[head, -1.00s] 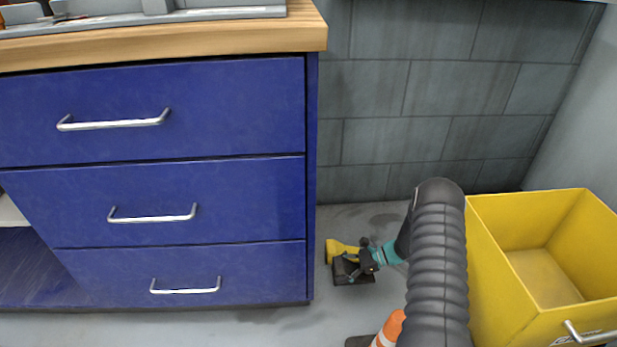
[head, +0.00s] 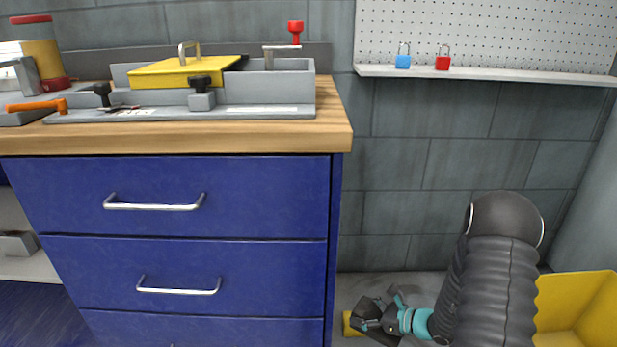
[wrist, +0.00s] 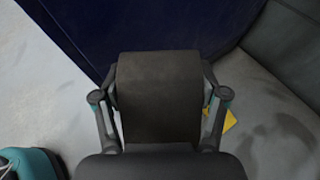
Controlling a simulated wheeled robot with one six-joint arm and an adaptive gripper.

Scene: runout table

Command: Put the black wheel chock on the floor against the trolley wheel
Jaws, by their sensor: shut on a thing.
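My gripper (head: 376,322) is low, right of the blue cabinet near the floor. In the wrist view its fingers (wrist: 160,110) are shut on the black wheel chock (wrist: 158,88), which fills the space between them. In the head view the chock is small and partly merges with the dark fingers. A yellow thing (head: 350,323) shows just left of the gripper; a yellow corner also shows behind the right finger in the wrist view (wrist: 231,121). No trolley wheel can be made out.
The blue drawer cabinet (head: 190,260) stands close on the left, under a wooden worktop (head: 200,138) with a grey fixture. A yellow bin (head: 575,305) stands at right. Grey floor (wrist: 45,85) is open at left in the wrist view. A grey tiled wall is behind.

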